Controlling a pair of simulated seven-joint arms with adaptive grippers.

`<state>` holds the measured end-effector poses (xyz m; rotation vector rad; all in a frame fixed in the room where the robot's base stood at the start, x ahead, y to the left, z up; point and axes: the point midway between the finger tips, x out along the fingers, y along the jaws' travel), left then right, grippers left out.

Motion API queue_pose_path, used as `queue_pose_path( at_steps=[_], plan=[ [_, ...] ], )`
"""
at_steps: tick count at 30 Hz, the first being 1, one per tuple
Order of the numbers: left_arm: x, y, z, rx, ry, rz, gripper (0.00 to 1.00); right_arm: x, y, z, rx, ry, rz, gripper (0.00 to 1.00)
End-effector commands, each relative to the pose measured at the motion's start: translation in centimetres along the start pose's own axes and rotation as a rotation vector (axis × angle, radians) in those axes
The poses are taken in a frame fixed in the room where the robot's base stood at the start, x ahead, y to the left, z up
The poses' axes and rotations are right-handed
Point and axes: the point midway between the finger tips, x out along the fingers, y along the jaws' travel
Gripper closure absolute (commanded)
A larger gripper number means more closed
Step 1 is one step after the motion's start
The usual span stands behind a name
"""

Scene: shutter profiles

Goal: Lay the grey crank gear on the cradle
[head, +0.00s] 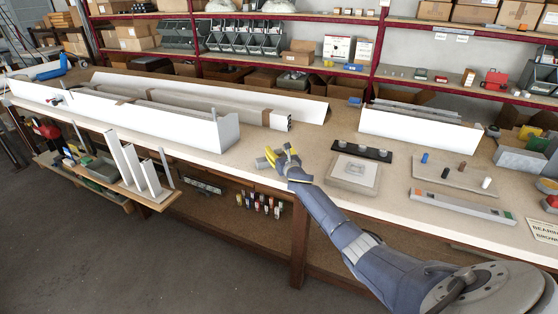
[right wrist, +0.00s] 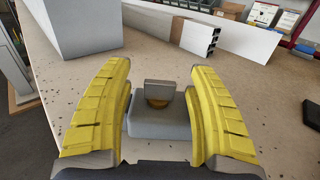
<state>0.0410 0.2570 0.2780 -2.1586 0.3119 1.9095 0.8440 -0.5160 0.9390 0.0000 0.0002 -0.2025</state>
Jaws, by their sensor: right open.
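My right gripper (head: 277,157) has yellow fingers and is low over the front part of the bench. In the right wrist view its fingers (right wrist: 160,75) are open on either side of the grey crank gear. The crank gear (right wrist: 160,124) is a grey block with a brass-coloured collar and a small upright grey piece on top. Its lower part is hidden, and I cannot tell whether the fingers touch it. A pale square block (head: 353,173) with a raised middle, perhaps the cradle, lies right of the gripper. My left gripper is not in view.
A black strip (head: 362,150) with round pieces lies behind the pale block. Long white profiles (head: 135,118) fill the bench's left part. A small board (head: 452,173) with cylinders and a long grey bar (head: 461,208) lie right. Bare bench lies around the gripper.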

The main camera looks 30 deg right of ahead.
Motion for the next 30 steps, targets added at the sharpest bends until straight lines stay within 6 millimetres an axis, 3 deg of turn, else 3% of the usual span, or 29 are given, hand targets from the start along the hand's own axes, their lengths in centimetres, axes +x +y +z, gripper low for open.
queue_pose_path(
  at_steps=[10, 25, 30],
  plan=[
    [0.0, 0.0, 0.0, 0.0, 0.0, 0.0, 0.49, 0.19, -0.02, 0.02, 0.0, 0.0, 0.0, 0.42],
    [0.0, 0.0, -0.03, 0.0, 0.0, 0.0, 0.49, 0.18, -0.04, 0.02, 0.0, 0.0, 0.0, 1.0],
    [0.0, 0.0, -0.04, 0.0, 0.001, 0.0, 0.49, 0.21, -0.04, 0.16, 0.0, -0.002, 0.0, 1.0]
  ],
)
